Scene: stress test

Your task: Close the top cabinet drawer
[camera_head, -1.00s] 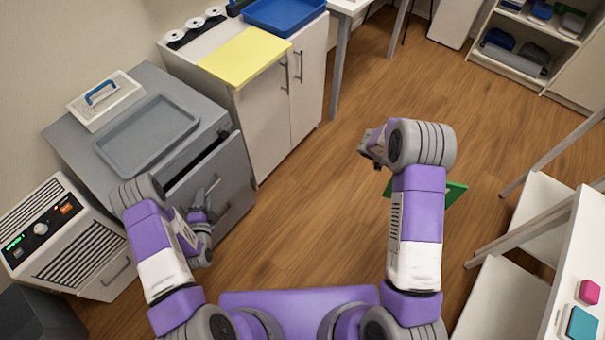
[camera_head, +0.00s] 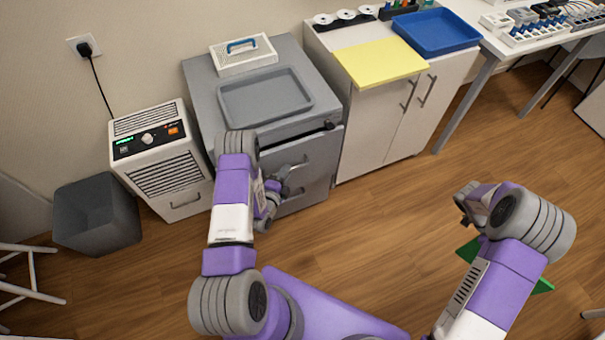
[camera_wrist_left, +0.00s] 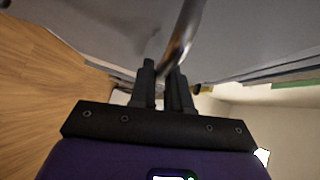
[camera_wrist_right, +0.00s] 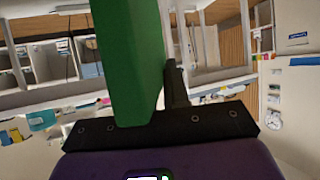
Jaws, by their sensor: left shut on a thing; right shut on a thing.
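The grey drawer cabinet (camera_head: 205,75) stands against the wall in the head view. Its top drawer (camera_head: 318,150) has its front near the cabinet face, with a dark strip under the top's edge; I cannot tell if it is fully flush. My left gripper (camera_head: 284,182) is at the drawer front, shut on the drawer's metal handle (camera_wrist_left: 182,35), which passes between the fingers in the left wrist view. My right gripper (camera_head: 466,205) is out over the floor, shut on a flat green object (camera_wrist_right: 130,60). Part of that object (camera_head: 541,286) shows beneath the arm.
A grey tray (camera_head: 265,97) and a white box with a blue handle (camera_head: 243,55) lie on the cabinet. A white vented unit (camera_head: 160,165) and a dark bin (camera_head: 95,212) stand left. A white cupboard (camera_head: 375,125) stands right. The floor at right is open.

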